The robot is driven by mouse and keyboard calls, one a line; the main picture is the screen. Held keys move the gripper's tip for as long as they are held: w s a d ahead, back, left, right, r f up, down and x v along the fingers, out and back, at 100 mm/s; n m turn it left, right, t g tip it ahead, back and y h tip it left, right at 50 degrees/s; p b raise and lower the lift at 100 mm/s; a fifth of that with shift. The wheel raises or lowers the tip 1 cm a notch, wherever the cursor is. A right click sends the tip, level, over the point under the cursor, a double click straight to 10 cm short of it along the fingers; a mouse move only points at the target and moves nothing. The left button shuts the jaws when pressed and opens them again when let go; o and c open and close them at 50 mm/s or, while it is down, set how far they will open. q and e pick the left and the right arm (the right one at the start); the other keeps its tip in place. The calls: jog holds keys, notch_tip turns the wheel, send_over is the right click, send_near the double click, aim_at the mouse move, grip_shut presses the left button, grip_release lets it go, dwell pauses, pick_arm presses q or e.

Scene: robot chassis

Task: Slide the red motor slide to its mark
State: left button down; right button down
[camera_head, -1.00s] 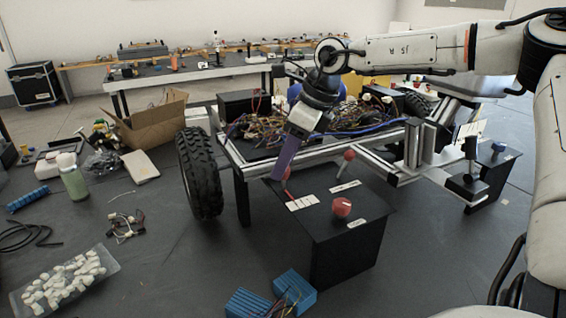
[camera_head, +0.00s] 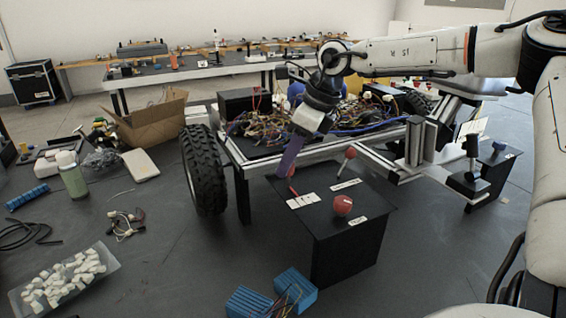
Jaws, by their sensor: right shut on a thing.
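My right gripper (camera_head: 286,168) reaches down from the upper right to the far left part of the top of a black box (camera_head: 345,262). Its purple fingers are shut on a red piece (camera_head: 293,187), which I take to be the red motor slide. The fingers hide most of it; only a thin red part shows at their lower right. A white label (camera_head: 303,201) lies just in front of it. I cannot make out a separate mark. My left gripper is not in view.
On the same box top stand a red-balled lever (camera_head: 349,154) and a red knob (camera_head: 342,205), both to the right. A chassis with wiring (camera_head: 262,130) and a large tyre (camera_head: 203,170) lie behind and left. Blue blocks (camera_head: 292,291) lie on the floor in front.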

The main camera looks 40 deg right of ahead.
jog(key=shift+s+d, duration=0.1)
jog(key=shift+d, duration=0.3)
jog(key=c, duration=1.5)
grip_release()
jog(key=shift+a, duration=0.1)
jog(key=shift+r, duration=0.1)
jog(key=v, duration=1)
jog(key=shift+s, duration=0.15)
